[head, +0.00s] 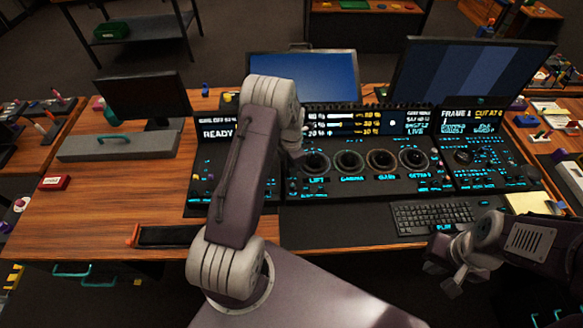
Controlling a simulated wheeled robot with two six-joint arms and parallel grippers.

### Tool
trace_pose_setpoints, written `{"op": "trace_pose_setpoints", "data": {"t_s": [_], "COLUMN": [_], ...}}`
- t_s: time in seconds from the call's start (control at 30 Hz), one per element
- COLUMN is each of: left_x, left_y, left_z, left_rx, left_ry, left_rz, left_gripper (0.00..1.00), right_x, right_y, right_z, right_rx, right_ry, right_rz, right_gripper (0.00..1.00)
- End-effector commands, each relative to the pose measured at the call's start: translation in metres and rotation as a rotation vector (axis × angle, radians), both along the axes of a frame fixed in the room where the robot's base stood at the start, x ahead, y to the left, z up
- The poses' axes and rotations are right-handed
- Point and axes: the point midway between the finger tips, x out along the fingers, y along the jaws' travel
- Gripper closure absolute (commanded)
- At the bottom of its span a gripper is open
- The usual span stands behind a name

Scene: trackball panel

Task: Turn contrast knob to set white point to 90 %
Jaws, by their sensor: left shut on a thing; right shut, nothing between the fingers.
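The trackball panel (367,182) is a black console with a row of trackballs labelled LIFT, GAMMA, GAIN and OFFSET in blue. A small display strip (355,123) above them shows yellow and white bars with percent figures too small to read surely. My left gripper (296,153) is at the panel's upper left, just above and left of the LIFT trackball (316,164). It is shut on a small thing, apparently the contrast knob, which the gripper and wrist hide. My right gripper (453,280) is shut and empty, in front of the desk below the keyboard.
A black keyboard (432,217) lies before the panel, with a yellow pad (528,203) to its right. Side panels flank the console. Two monitors (305,76) (468,70) stand behind it.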

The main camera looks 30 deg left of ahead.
Motion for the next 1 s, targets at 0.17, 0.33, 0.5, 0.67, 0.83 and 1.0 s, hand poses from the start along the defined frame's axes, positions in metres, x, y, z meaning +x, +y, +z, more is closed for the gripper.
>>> {"op": "trace_pose_setpoints", "data": {"t_s": [0.17, 0.33, 0.5, 0.67, 0.83, 1.0], "left_x": [0.0017, 0.0018, 0.0019, 0.0019, 0.0016, 0.0008], "left_y": [0.0007, 0.0007, 0.0008, 0.0008, 0.0006, 0.0003], "left_z": [0.0015, 0.0016, 0.0016, 0.0017, 0.0015, 0.0008], "left_rx": [0.002, 0.001, 0.002, 0.002, 0.002, 0.001], "left_ry": [-0.005, -0.006, -0.006, -0.006, -0.005, -0.003], "left_rz": [0.045, 0.062, 0.064, 0.064, 0.064, 0.063], "left_gripper": [1.0, 1.0, 1.0, 1.0, 0.58, 0.58], "right_x": [0.0, 0.0, -0.0001, 0.0, 0.0, 0.0], "right_y": [0.0, 0.0, 0.0, 0.0, 0.0, 0.0], "right_z": [0.0005, 0.0005, 0.0005, 0.0005, 0.0005, 0.0003], "right_rx": [0.0, 0.0, 0.0, 0.0, 0.0, 0.0], "right_ry": [0.0, 0.0, 0.0, 0.0, 0.0, 0.0], "right_rz": [0.0, 0.0, 0.0, 0.0, 0.0, 0.0], "right_gripper": [1.0, 1.0, 1.0, 1.0, 1.0, 1.0]}}
